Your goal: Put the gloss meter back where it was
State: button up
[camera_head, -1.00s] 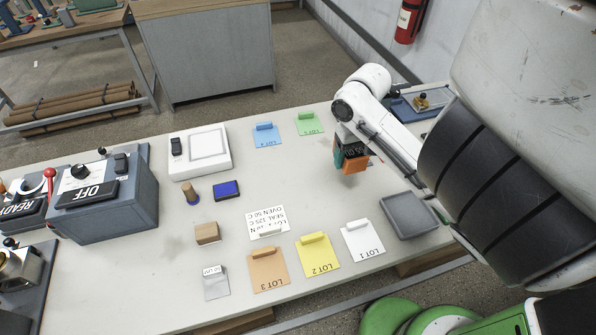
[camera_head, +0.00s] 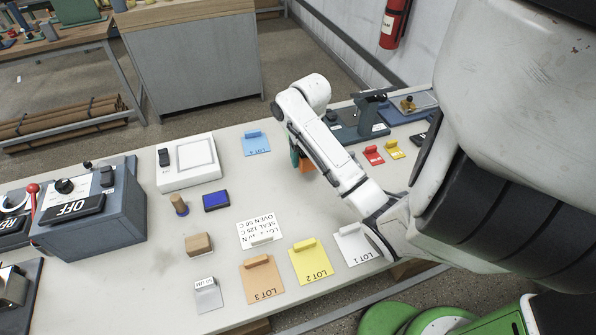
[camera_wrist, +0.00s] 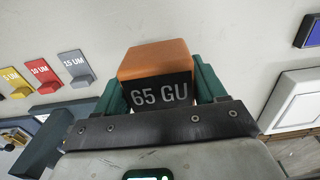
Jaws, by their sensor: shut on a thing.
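The gloss meter is an orange block with a dark face reading "65 GU" (camera_wrist: 157,58). My gripper (camera_wrist: 158,84) is shut on it, with a teal finger on each side. In the head view a small orange part of the gloss meter (camera_head: 307,166) shows beneath my gripper (camera_head: 297,158), over the pale table (camera_head: 235,120), right of the blue LOT 4 card. My arm hides most of it there. I cannot tell whether it touches the table.
The blue LOT 4 card (camera_head: 256,144) lies left of my gripper. A white device (camera_head: 187,163) and blue ink pad (camera_head: 216,201) are further left. LOT 1 (camera_head: 355,244), LOT 2 (camera_head: 311,262) and LOT 3 (camera_head: 262,280) cards line the front. Red (camera_head: 373,155) and yellow (camera_head: 395,150) tabs lie right.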

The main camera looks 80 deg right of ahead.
aim_at(298, 178)
jog(key=shift+w+a+f, duration=0.15)
jog(key=shift+f, duration=0.35)
jog(key=f+b, duration=0.1)
jog(key=b, duration=0.1)
jog(key=w+d+f+b, duration=0.1)
jog(key=shift+w+f+b, duration=0.15)
jog(key=shift+f+b, duration=0.2)
jog(key=shift+f, duration=0.05)
jog(key=shift+w+d+f+b, duration=0.25)
jog(key=shift+w+f+b, duration=0.2)
jog(key=shift+b, duration=0.2)
jog(key=shift+w+d+f+b, duration=0.1)
jog(key=shift+w+f+b, duration=0.1)
jog(key=shift+f+b, duration=0.6)
jog(key=shift+f+p, duration=0.35)
jog(key=shift+f, duration=0.55)
jog(key=shift+f, duration=0.1)
jog(key=o, duration=1.4)
